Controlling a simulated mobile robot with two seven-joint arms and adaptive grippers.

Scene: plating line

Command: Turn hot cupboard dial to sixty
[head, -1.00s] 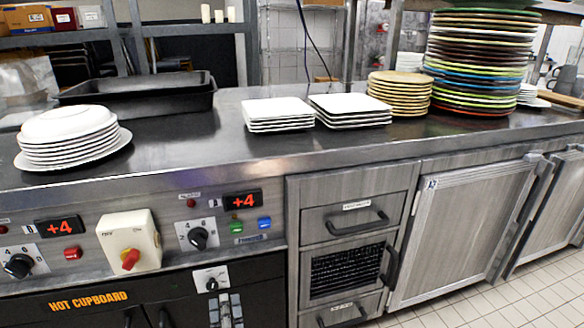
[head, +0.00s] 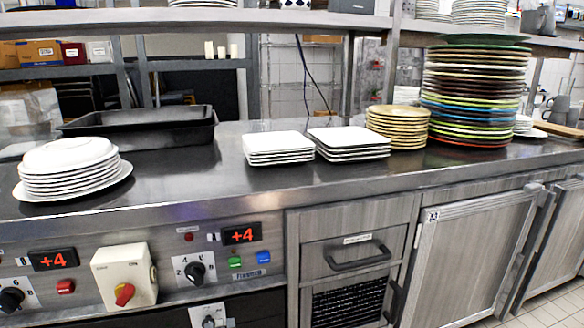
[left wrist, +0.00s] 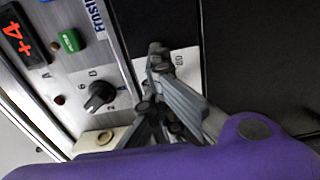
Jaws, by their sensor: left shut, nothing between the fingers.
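The hot cupboard dial (head: 208,321) is a small black knob on a white plate, cut by the bottom edge of the head view. Its setting cannot be read there. In the left wrist view my left gripper (left wrist: 158,70) is shut and empty, its grey fingers in front of a pale dial plate (left wrist: 181,60) marked 80. The fingers hide most of that plate and its knob. I cannot tell whether they touch the knob. My right gripper is not in view.
Another black dial (left wrist: 100,97) and a green button (left wrist: 70,41) lie beside the fingers in the left wrist view. A cream switch box (head: 124,275) with a red knob juts from the panel. Plate stacks (head: 70,168) stand on the steel counter (head: 190,177) above.

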